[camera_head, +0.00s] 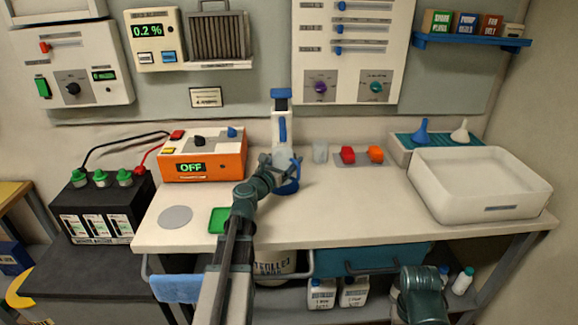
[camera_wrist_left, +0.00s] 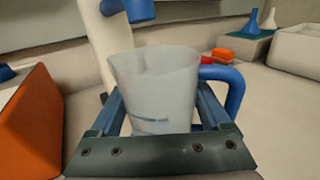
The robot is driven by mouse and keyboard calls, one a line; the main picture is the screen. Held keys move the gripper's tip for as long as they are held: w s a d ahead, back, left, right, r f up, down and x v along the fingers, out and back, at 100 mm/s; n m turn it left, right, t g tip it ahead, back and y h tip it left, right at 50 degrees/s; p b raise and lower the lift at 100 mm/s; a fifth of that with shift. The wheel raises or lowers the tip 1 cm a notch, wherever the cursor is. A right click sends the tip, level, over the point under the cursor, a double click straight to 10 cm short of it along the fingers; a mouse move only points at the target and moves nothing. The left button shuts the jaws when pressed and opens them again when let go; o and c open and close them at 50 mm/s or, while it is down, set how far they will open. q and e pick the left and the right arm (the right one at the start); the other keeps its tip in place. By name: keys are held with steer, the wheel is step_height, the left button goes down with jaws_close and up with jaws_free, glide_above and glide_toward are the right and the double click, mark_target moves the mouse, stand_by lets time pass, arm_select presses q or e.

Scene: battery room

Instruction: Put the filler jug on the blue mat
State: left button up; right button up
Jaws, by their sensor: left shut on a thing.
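The filler jug, a translucent grey-white cup with a blue handle, fills the middle of the left wrist view (camera_wrist_left: 155,92). My left gripper (camera_wrist_left: 158,115) is shut on it, a finger on each side, and the jug is upright. In the head view my left gripper (camera_head: 281,164) is at the foot of a tall white dispenser (camera_head: 282,110) with a blue top. A blue surface (camera_head: 287,187) shows just below the gripper; I cannot tell whether it is the blue mat or a base. My right arm (camera_head: 421,294) shows at lower right, its fingers not visible.
An orange box (camera_head: 204,158) reading OFF stands left of the gripper. A green square (camera_head: 219,221) and grey disc (camera_head: 175,217) lie at the front left. A clear cup (camera_head: 320,151) and red and orange pieces stand to the right. A white basin (camera_head: 480,201) fills the right end.

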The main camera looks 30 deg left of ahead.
arm_select(q)
steer(key=w+f+b, duration=0.1)
steer(key=w+a+f+b, duration=0.1)
steer(key=f+b, duration=0.1)
steer(key=shift+w+f, duration=0.15)
steer(key=shift+w, duration=0.05)
steer(key=shift+f+b, duration=0.3)
steer(key=shift+b, duration=0.1)
steer(key=shift+f, duration=0.1)
steer(key=o, duration=1.2)
